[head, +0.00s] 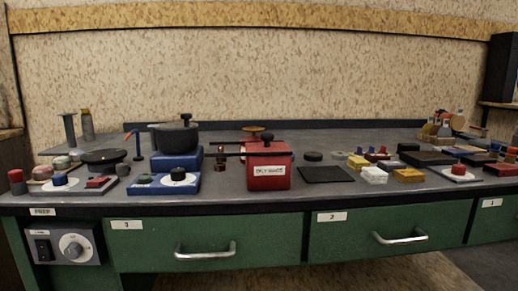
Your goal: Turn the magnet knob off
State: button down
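Several knobs show in the head view, and I cannot tell which one is the magnet knob. A black knob (178,173) sits on a white dial at the front of a blue base with a dark pot (176,138) behind it. A blue knob (60,180) sits on a white dial at the left of the bench. A red knob (458,169) sits on a white dial at the right. A pale round knob (74,247) is on the grey panel below the bench top at the left. The settings of the knobs are too small to read. My gripper is not in view.
The grey bench top (350,205) runs across the view above green drawers (203,250) with metal handles. A red labelled box (268,168) stands at the middle front edge. A flat black pad (327,174) lies right of it. Small blocks and bottles crowd the right side.

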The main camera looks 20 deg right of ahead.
aim_at(458, 170)
jog(key=z, duration=1.8)
